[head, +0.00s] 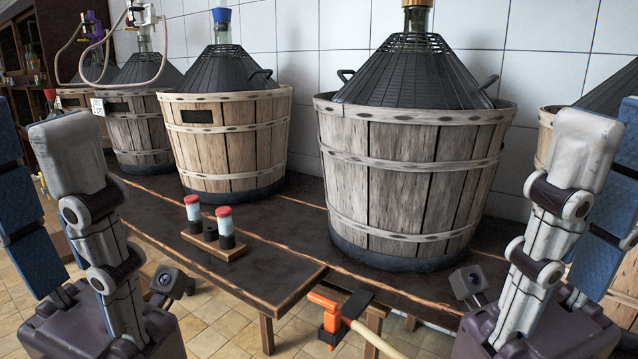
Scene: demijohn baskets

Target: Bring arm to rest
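My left gripper (34,135) rises at the left edge, its fingers pointing up. A grey finger and a blue-padded finger stand apart, with nothing seen between them. My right gripper (608,135) stands much the same way at the right edge, its grey and blue-padded fingers apart and nothing seen held. Part of each gripper is cut off by the picture's edge. Both appear in front of the bench and clear of the baskets, though the exact distance cannot be told.
A dark wooden bench (290,225) bears basketed demijohns: a large one (405,190), a blue-capped one (225,140) and others behind. Two red-topped vials (225,222) stand in a small rack (207,240). An orange clamp-like tool (331,322) sits at the bench's front edge. Tiled floor (215,335) shows below.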

